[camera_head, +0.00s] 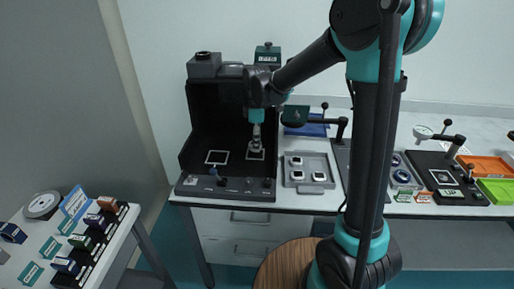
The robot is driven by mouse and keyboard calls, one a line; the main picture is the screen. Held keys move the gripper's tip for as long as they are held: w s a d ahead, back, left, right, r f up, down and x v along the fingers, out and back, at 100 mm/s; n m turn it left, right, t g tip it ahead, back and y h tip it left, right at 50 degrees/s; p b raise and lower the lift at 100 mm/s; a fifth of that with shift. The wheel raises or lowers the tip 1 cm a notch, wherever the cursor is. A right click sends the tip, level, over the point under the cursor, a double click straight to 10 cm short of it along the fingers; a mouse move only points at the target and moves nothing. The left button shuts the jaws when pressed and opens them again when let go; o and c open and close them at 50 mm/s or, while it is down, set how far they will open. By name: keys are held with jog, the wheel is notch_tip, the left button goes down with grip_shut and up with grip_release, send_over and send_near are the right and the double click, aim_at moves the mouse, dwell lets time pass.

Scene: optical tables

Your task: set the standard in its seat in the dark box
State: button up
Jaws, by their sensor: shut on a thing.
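The dark box (214,108) stands open at the front on the left end of the bench. Two white square outlines mark its floor, a left one (216,157) and a right one (256,156). My gripper (256,146) reaches down inside the box, at the right outline. It is shut on a small pale thing, which looks to be the standard. The fingers hide most of it. I cannot tell whether it touches the floor or sits squarely inside the outline.
A grey tray (309,187) with several small square pieces lies right of the box. A row of knobs (225,182) runs along the box's front panel. Orange (487,166) and green (496,189) trays are far right. A side table (22,225) with several labelled items stands front left.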

jog(key=shift+f, duration=1.45)
jog(key=shift+f, duration=0.15)
jog(key=o, duration=1.3)
notch_tip(320, 180, up, 12)
jog(key=shift+r, duration=0.2)
